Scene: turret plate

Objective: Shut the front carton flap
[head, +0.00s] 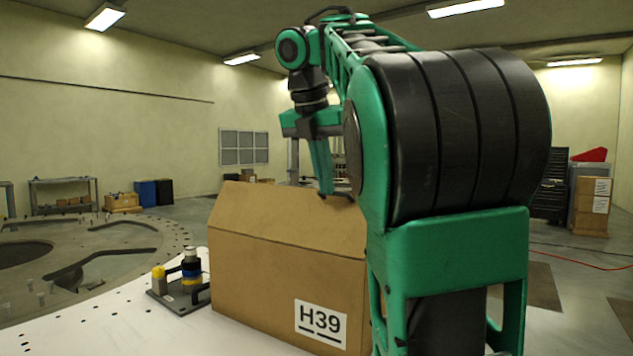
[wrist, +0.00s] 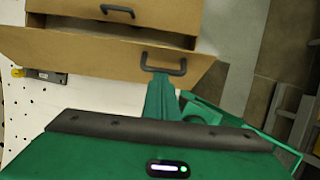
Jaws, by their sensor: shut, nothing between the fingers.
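The brown carton (head: 270,281) with an H39 label stands on a white surface. In the head view a long flap (head: 280,212) slopes up from its near top edge. In the wrist view a flap (wrist: 95,50) with a black handle (wrist: 165,62) stands partly open, with a dark gap beyond it. A second panel (wrist: 160,12) with a handle lies past the gap. My gripper (head: 326,188) is shut and empty, pointing down at the flap's upper edge. Its tip (wrist: 163,84) is close to the handle; contact is unclear. My arm hides the carton's right side.
A dark fixture (head: 182,280) with yellow and blue parts stands just left of the carton. A large round plate (head: 75,255) with cut-outs lies farther left. A black tool cabinet (head: 552,185) and boxes stand far off at the right.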

